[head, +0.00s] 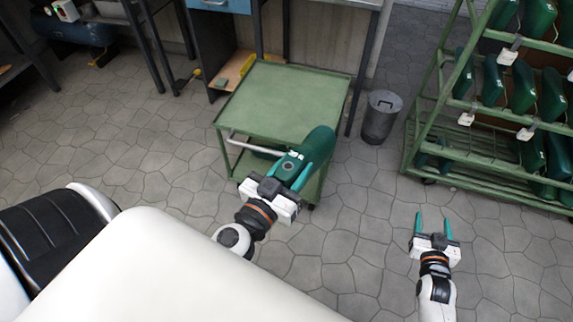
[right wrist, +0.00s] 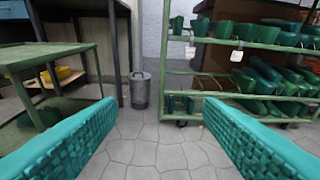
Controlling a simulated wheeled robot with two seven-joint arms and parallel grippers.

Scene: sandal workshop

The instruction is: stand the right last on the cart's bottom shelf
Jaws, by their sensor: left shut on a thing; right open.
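The green cart (head: 290,95) stands in the middle of the head view, its top shelf bare. A strip of its bottom shelf (head: 311,188) shows below. A dark green shape (head: 262,152), partly hidden under the top, seems to lie on that shelf. My left gripper (head: 293,168) is shut on a green last (head: 319,146), held tilted in front of the cart's near right corner. It hides part of the cart, and I cannot tell its height. My right gripper (head: 432,222) is open and empty over the floor, right of the cart. The cart (right wrist: 50,52) also shows left in the right wrist view.
A metal bin (head: 381,118) stands right of the cart. A green rack (head: 440,120) with several green lasts and white tags stands at the right. A workbench (head: 222,6) is behind the cart. A white surface (head: 170,270) fills the near left.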

